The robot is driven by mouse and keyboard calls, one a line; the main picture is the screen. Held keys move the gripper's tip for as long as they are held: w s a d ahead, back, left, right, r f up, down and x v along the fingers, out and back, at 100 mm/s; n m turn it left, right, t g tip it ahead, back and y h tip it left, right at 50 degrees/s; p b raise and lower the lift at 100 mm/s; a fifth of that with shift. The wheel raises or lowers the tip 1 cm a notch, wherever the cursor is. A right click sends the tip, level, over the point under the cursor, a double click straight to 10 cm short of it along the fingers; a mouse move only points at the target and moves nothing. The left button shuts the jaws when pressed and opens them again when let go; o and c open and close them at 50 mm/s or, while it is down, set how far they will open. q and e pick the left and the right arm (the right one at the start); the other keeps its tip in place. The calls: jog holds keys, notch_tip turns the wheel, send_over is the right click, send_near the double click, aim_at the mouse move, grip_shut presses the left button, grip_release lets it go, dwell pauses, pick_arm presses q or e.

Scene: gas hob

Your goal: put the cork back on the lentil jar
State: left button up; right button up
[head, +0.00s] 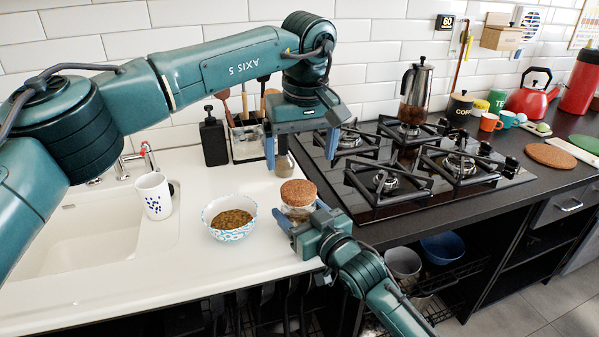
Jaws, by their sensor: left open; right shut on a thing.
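A small brown-filled container (284,165) shows behind the left gripper, partly hidden.
A patterned bowl (230,235) of brown contents stands left of the jar. A white mug (154,195) is by the sink. A black bottle (213,140) and utensil holder (247,140) stand at the back. The gas hob (400,205) lies to the right.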

pick_arm(q)
jog(key=r, duration=0.4)
jog(key=shift+s, duration=0.3)
pick_arm(e)
jog(key=o, duration=1.4)
pick_arm(q)
jog(key=shift+f, duration=0.1)
pick_arm(e)
jog(key=shift+o, duration=0.2)
pick_arm(q)
jog(key=shift+r+p, duration=0.65)
pick_arm(e)
jog(key=v, duration=1.3)
jog(key=shift+s, duration=0.1)
